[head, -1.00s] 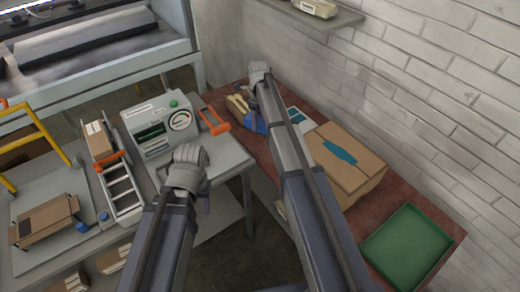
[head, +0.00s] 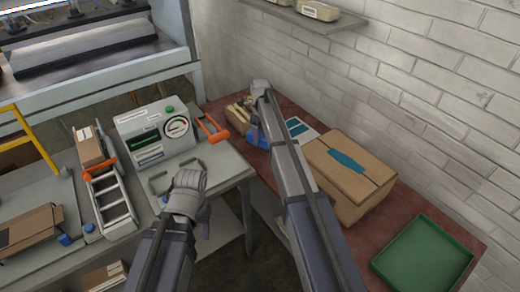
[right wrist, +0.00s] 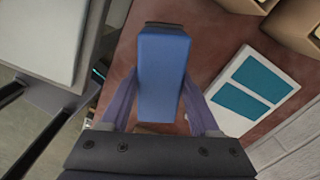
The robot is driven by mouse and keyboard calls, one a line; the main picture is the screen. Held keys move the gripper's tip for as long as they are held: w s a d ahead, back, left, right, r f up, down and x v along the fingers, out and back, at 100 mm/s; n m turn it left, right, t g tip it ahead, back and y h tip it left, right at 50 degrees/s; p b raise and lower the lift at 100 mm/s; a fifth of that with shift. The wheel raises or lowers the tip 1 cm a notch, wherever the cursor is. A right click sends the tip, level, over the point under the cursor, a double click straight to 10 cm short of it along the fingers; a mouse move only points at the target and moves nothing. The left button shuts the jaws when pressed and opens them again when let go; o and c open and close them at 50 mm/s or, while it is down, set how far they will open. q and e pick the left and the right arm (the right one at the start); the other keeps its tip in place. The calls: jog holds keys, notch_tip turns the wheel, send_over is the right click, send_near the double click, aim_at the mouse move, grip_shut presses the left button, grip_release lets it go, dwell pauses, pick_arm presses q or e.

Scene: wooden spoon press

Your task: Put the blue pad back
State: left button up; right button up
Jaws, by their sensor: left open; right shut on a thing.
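The blue pad (right wrist: 163,75) is a blue block with a dark far end. In the right wrist view it lies between the two purple fingers of my right gripper (right wrist: 162,95), which is shut on it. In the head view the pad (head: 262,138) shows partly beside my right arm, over the red-brown table; its height above the table is unclear. An open box with pale pieces (head: 240,112) is just left of it. My left gripper (head: 204,214) is empty over the grey bench, largely hidden behind my wrist.
A closed carton (head: 347,175) with blue tape and a green tray (head: 423,255) stand on the red-brown table (head: 390,215). A white card with blue panels (right wrist: 252,88) lies beside the pad. A grey machine with a dial (head: 155,133) and an orange-handled tool (head: 212,128) are on the left bench.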

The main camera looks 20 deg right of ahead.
aim_at(260, 143)
jog(key=shift+f, duration=0.1)
notch_tip(260, 143, down, 4)
jog(key=b, duration=0.3)
jog(key=shift+b, duration=0.35)
jog(key=shift+r, duration=0.2)
jog(key=shift+f, duration=0.15)
jog(key=o, duration=1.2)
